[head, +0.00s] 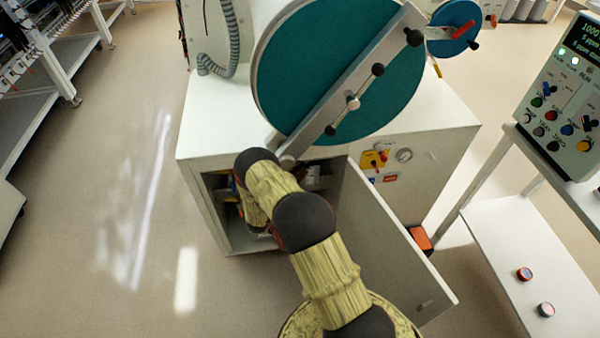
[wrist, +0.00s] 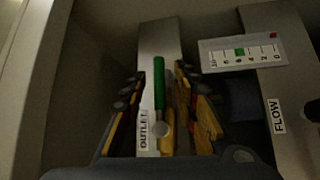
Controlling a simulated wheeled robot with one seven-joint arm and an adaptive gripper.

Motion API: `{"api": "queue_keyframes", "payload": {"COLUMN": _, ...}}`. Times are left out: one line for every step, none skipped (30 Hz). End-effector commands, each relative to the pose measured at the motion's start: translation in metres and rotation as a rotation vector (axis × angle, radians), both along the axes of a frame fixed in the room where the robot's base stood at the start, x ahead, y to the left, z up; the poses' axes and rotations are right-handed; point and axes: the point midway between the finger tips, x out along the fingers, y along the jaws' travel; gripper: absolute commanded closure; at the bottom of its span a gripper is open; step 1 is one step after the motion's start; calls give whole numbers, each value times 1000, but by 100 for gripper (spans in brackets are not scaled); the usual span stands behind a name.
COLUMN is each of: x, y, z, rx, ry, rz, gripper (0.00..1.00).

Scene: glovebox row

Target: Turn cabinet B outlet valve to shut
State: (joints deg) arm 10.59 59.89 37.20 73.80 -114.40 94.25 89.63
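The outlet valve's green lever (wrist: 158,86) shows in the wrist view, with a pale round hub at its lower end. It lies lengthwise along a pale strip (wrist: 158,40) that carries an OUTLET label (wrist: 145,131). My gripper (wrist: 160,74) is open, with one finger on each side of the lever and visible gaps between. In the head view my arm reaches into the open lower compartment of a white cabinet (head: 196,157). My gripper and the valve are mostly hidden there. I see no letter B on the cabinet.
A second pale strip with a FLOW label (wrist: 278,115) and a scale gauge (wrist: 243,53) stands right of my gripper. The open cabinet door (head: 385,235) stands right of my arm. A control console (head: 565,95) and low shelf (head: 540,270) are farther right. Floor is clear at left.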

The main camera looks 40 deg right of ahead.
Motion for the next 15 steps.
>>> {"api": "queue_keyframes", "payload": {"x": 0, "y": -2, "z": 0, "rx": 0, "ry": 0, "rz": 0, "gripper": 71}}
{"api": "queue_keyframes", "payload": {"x": 1, "y": -3, "z": 0, "rx": 0, "ry": 0, "rz": 0, "gripper": 71}}
{"api": "queue_keyframes", "payload": {"x": 1, "y": -3, "z": 1, "rx": 0, "ry": 0, "rz": 0, "gripper": 71}}
{"api": "queue_keyframes", "payload": {"x": 1, "y": -3, "z": 1, "rx": 0, "ry": 0, "rz": 0, "gripper": 71}}
{"api": "queue_keyframes", "payload": {"x": 1, "y": -3, "z": 1, "rx": 0, "ry": 0, "rz": 0, "gripper": 71}}
{"api": "queue_keyframes", "payload": {"x": 1, "y": -3, "z": 1, "rx": 0, "ry": 0, "rz": 0, "gripper": 71}}
{"api": "queue_keyframes", "payload": {"x": 1, "y": -3, "z": 1, "rx": 0, "ry": 0, "rz": 0, "gripper": 71}}
{"api": "queue_keyframes", "payload": {"x": 1, "y": -3, "z": 1, "rx": 0, "ry": 0, "rz": 0, "gripper": 71}}
{"api": "queue_keyframes", "payload": {"x": 1, "y": -3, "z": 1, "rx": 0, "ry": 0, "rz": 0, "gripper": 71}}
{"api": "queue_keyframes", "payload": {"x": 1, "y": -3, "z": 1, "rx": 0, "ry": 0, "rz": 0, "gripper": 73}}
{"api": "queue_keyframes", "payload": {"x": 1, "y": -3, "z": 1, "rx": 0, "ry": 0, "rz": 0, "gripper": 75}}
{"api": "queue_keyframes", "payload": {"x": 1, "y": -3, "z": 1, "rx": 0, "ry": 0, "rz": 0, "gripper": 77}}
{"api": "queue_keyframes", "payload": {"x": 1, "y": -3, "z": 1, "rx": 0, "ry": 0, "rz": 0, "gripper": 79}}
{"api": "queue_keyframes", "payload": {"x": 1, "y": -3, "z": 1, "rx": 0, "ry": 0, "rz": 0, "gripper": 80}}
{"api": "queue_keyframes", "payload": {"x": 1, "y": -3, "z": 1, "rx": 0, "ry": 0, "rz": 0, "gripper": 83}}
